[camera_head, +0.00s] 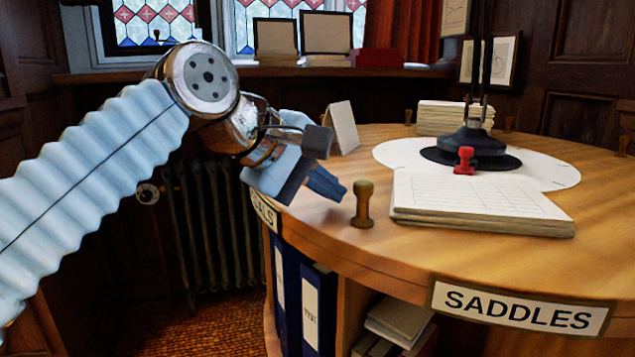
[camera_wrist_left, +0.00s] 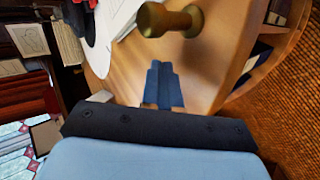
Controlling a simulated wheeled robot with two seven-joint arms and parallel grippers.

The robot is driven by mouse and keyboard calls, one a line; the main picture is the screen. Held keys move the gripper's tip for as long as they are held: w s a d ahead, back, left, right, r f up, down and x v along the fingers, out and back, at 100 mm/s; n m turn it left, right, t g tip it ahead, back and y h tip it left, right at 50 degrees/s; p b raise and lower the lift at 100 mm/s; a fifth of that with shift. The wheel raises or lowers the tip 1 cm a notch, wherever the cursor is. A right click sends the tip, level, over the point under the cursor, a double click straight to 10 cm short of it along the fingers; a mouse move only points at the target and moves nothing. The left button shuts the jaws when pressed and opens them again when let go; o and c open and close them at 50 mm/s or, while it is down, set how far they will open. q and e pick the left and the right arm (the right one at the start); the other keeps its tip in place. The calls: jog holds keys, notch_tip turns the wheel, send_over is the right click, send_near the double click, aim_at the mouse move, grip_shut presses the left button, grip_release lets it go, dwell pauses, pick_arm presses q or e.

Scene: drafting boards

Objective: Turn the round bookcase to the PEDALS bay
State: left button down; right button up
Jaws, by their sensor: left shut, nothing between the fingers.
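The round bookcase (camera_head: 350,255) has a wooden top with upright knobs around its rim. Its SADDLES label (camera_head: 520,306) faces the front right. A label ending in "ALS" (camera_head: 264,211) shows at the left edge, its start hidden by my left gripper. My left gripper (camera_head: 332,190) is shut and empty, low at the top's left rim, just left of a brown knob (camera_head: 363,205). In the left wrist view the shut blue fingers (camera_wrist_left: 164,85) point toward a knob (camera_wrist_left: 168,20), with a gap showing. I cannot tell whether they touch the top. My right gripper is out of view.
On the top are a paper stack (camera_head: 480,203), a white sheet (camera_head: 545,172) under a dark lamp base (camera_head: 472,142), a red item (camera_head: 464,160) and a standing card (camera_head: 341,127). Blue binders (camera_head: 300,300) fill the left bay. A radiator (camera_head: 215,220) stands behind at left.

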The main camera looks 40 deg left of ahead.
aim_at(360, 196)
pick_arm(q)
jog(key=shift+n+y, duration=0.3)
jog(key=shift+n, duration=0.1)
jog(key=shift+s+d, duration=0.15)
jog(key=shift+d, duration=0.8)
jog(key=shift+s+d, duration=0.2)
jog(key=shift+d, duration=0.75)
jog(key=shift+s+d, duration=0.15)
jog(key=shift+d, duration=0.8)
jog(key=shift+n+y, duration=0.3)
jog(key=d+p, duration=0.1)
jog(key=d, duration=0.3)
jog(key=shift+s+d+r+p, duration=0.1)
jog(key=shift+d+p, duration=0.2)
jog(key=shift+p, duration=0.05)
jog(key=shift+d, duration=0.65)
